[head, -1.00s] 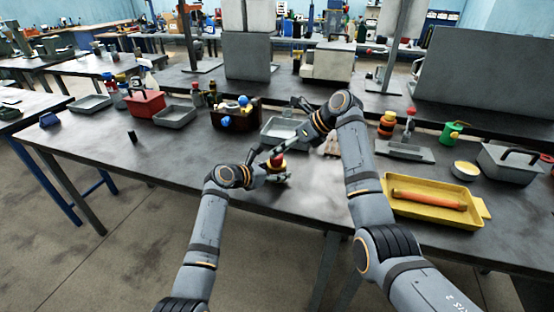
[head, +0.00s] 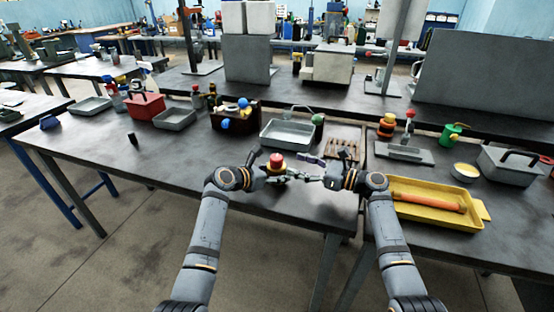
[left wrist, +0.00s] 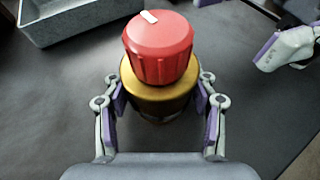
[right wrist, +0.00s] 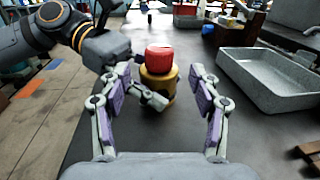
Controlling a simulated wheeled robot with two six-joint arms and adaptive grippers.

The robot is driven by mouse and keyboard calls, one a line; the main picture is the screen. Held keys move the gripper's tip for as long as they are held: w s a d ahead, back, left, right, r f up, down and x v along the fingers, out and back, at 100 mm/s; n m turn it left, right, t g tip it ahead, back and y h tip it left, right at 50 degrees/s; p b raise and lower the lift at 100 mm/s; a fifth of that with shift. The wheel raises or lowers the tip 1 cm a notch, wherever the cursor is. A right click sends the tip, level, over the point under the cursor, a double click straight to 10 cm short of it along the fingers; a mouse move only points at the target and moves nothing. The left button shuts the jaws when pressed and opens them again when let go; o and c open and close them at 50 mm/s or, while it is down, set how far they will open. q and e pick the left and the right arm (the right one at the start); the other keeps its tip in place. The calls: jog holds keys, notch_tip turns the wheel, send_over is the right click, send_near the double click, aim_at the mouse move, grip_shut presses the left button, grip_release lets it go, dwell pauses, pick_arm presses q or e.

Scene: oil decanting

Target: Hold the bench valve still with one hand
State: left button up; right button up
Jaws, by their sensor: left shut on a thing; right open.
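The bench valve stands upright on the dark bench, with a red knob (head: 277,158) on top of a brass body (left wrist: 160,96). A white mark shows on the knob's top in the left wrist view (left wrist: 149,17). My left gripper (head: 277,173) is shut on the brass body below the knob, one finger on each side. My right gripper (head: 308,177) is open and empty, to the right of the valve and apart from it. In the right wrist view the valve's red knob (right wrist: 159,59) shows beyond the open right fingers (right wrist: 160,75). The valve's lower part is mostly hidden.
A grey metal tray (head: 268,143) lies behind the valve, with a wooden rack (head: 342,150) to its right. A dark caddy (head: 240,122) stands at back left. A yellow tray (head: 425,219) with an orange roll lies at right.

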aim_at(277, 157)
jog(key=x, duration=0.7)
jog(key=shift+w+a, duration=0.15)
jog(key=shift+a, duration=0.2)
jog(key=shift+c, duration=0.4)
